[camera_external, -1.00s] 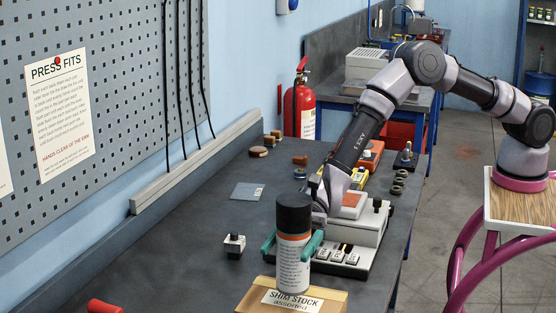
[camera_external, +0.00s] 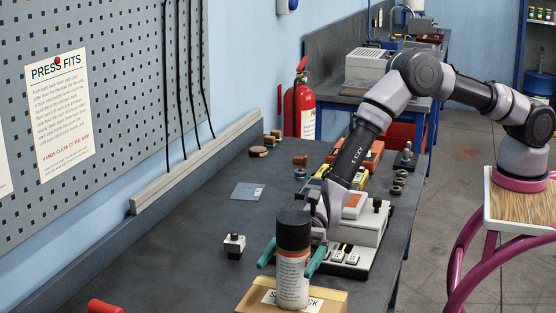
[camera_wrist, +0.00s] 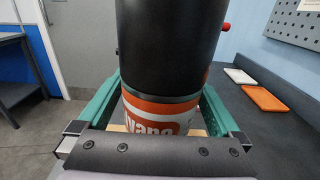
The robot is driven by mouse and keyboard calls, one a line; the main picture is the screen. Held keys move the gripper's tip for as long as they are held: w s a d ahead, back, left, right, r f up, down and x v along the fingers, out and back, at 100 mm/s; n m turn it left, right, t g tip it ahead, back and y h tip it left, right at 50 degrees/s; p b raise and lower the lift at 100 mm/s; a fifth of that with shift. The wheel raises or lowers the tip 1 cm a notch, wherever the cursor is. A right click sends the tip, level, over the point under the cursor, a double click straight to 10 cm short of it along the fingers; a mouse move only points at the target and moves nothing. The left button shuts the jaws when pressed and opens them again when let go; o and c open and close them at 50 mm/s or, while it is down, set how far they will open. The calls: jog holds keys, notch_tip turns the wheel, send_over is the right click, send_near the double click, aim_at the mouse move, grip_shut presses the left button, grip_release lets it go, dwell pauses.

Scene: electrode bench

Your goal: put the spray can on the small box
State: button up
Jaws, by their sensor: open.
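The spray can (camera_external: 293,264) is white with an orange band and a black cap. It stands upright on the small box (camera_external: 251,297), a brown carton with a white "shim stock" label partly hidden by the can. My gripper (camera_external: 291,257) is open, its green fingers on either side of the can. In the wrist view the can (camera_wrist: 160,112) fills the middle, between the two spread green fingers of my gripper (camera_wrist: 160,105), with gaps visible beside it. A bit of the box top (camera_wrist: 117,128) shows beneath the can.
A white and grey device (camera_external: 362,232) with a keypad stands behind the can, close to my arm. A small block with a black knob (camera_external: 235,245) and a grey plate (camera_external: 248,192) lie to the left. A red handle (camera_external: 104,307) is at the front left. The bench between is clear.

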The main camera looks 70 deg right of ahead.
jog(key=d, duration=1.2)
jog(key=s+d+r+n+g+h, duration=0.1)
jog(key=s+d+r+n+h, duration=0.3)
jog(key=d+r, duration=0.55)
jog(key=s+d+r+n+g+h, duration=0.1)
jog(key=s+d+r+n+h, duration=0.1)
jog(key=d+r+n, duration=0.55)
jog(key=s+d+r+t+h, duration=0.3)
jog(key=s+d, duration=0.3)
jog(key=d, duration=0.6)
jog(key=s+d+r+n+t+h, duration=0.1)
jog(key=s+d+r+t+h, duration=0.2)
jog(key=d, duration=0.9)
jog(key=s+d+r+n+t+h, duration=0.1)
jog(key=s+d+r+t+h, duration=0.2)
jog(key=s+d, duration=0.6)
jog(key=d+r+h, duration=0.1)
jog(key=d, duration=0.1)
jog(key=shift+d+r, duration=0.15)
jog(key=shift+d, duration=0.25)
